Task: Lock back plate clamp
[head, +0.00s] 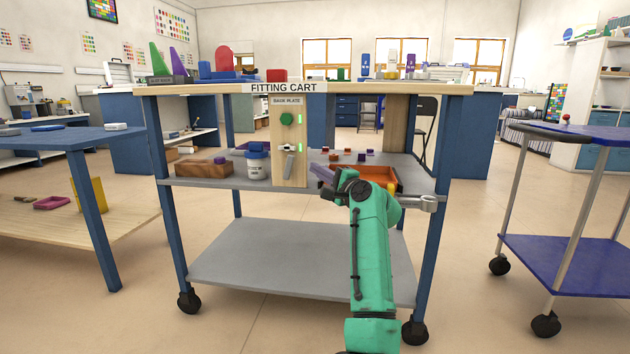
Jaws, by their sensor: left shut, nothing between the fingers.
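The back plate (276,165) is an upright wooden board at the front of the fitting cart, with a small label at its top. It carries a green knob (287,119) and, lower down, a metal clamp (289,160) whose grey lever points down and slightly left. My left gripper (317,182) is shut and empty, just right of the board and slightly below the clamp. It appears apart from the lever, though depth is hard to judge. My right gripper is out of view.
An orange tray (383,178) is behind my left wrist. A blue table (60,138) is at left and a blue trolley (575,262) at right.

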